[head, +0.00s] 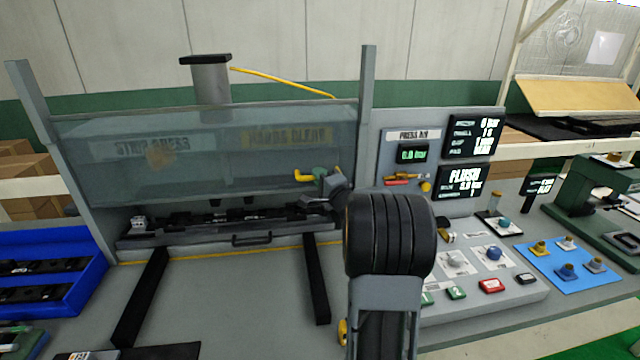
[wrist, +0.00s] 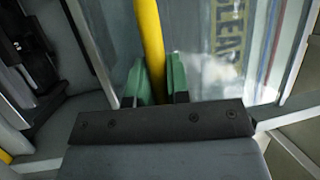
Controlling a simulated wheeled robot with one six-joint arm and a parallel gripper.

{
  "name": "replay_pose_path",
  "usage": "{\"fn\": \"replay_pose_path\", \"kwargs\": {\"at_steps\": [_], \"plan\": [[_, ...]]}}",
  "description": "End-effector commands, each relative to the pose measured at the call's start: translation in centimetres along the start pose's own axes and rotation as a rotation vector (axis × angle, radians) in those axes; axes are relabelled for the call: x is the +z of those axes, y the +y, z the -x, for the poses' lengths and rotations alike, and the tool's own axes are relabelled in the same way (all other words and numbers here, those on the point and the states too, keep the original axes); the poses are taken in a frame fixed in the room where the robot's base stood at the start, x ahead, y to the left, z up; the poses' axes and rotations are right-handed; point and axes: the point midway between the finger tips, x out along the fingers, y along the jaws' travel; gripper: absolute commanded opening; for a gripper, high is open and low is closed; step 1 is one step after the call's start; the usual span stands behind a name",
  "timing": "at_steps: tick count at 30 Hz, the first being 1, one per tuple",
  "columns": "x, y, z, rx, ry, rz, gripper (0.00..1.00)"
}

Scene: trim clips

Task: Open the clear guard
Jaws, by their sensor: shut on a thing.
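The clear guard (head: 110,180) is a see-through panel hung between two grey posts, in front of the press. Its lower edge sits a little above the dark fixture on the press bed. A yellow handle (head: 304,177) is at the guard's lower right. My gripper (head: 321,174) is at this handle, with the arm in front hiding part of the guard's right end. In the wrist view, its green fingers (wrist: 157,84) are shut on the yellow bar (wrist: 150,40), one on each side. The guard's lettering shows behind the bar.
The press bed holds a dark fixture (head: 240,216) with a small handle. A blue bin (head: 88,275) with dark parts stands at left. A control panel (head: 470,300) with buttons and a press display (head: 412,154) are at right. A blue mat (head: 590,283) holds several small parts.

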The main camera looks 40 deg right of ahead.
Motion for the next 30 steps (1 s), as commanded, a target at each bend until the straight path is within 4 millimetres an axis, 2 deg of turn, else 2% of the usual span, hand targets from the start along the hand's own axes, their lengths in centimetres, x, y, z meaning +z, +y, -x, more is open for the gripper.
{"fn": "replay_pose_path", "kwargs": {"at_steps": [1,6,12,22,23,30], "plan": [[-0.1,-1.8,-0.3,-0.004,0.000,0.002,0.00],[-0.3,-3.7,-0.6,-0.003,0.001,0.002,0.00],[-0.3,-4.3,-0.7,-0.003,0.001,0.000,0.00],[-0.3,-4.2,-0.7,-0.002,0.000,0.000,0.00],[-0.3,-4.2,-0.7,-0.002,0.000,0.000,0.20],[-0.3,-4.2,-0.7,-0.001,0.000,0.000,0.42]]}}
